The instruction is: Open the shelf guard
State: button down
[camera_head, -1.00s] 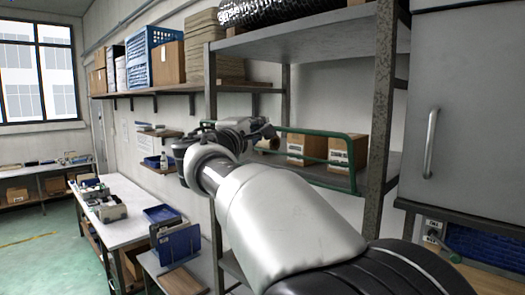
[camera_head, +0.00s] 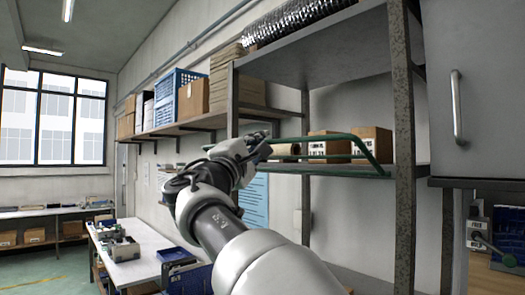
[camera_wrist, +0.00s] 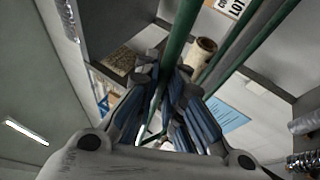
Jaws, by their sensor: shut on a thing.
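The shelf guard is a green tubular frame (camera_head: 330,172) along the front of the middle shelf of a grey metal rack. Its right end slants, so the frame looks tilted rather than upright. My gripper (camera_head: 262,147) is at the left part of its upper bar. In the wrist view the green guard bar (camera_wrist: 181,35) runs between the blue-grey fingers of my gripper (camera_wrist: 163,78), which are shut on it. The exact contact is partly hidden by the fingers. The guard's left end is hidden behind my gripper in the head view.
Cardboard boxes (camera_head: 369,146) stand on the shelf behind the guard, with a brown roll (camera_wrist: 202,52) beside them. A rack post (camera_head: 403,120) and a grey cabinet (camera_head: 480,90) stand at the right. A wall shelf (camera_head: 190,122) with boxes and a blue crate is at the left.

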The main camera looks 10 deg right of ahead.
jog(key=shift+s+a+f+b, duration=0.2)
jog(key=shift+a+f+b, duration=0.1)
jog(key=shift+f+b, duration=0.45)
jog(key=shift+s+a+f+b, duration=0.15)
jog(key=shift+a+f+b, duration=0.1)
jog(key=shift+f+b, duration=0.4)
jog(key=shift+f, duration=0.1)
jog(key=c, duration=1.8)
grip_release()
jog(key=shift+s+a, duration=0.1)
jog(key=shift+a, duration=0.05)
jog(key=shift+o, duration=0.5)
jog(key=v, duration=1.2)
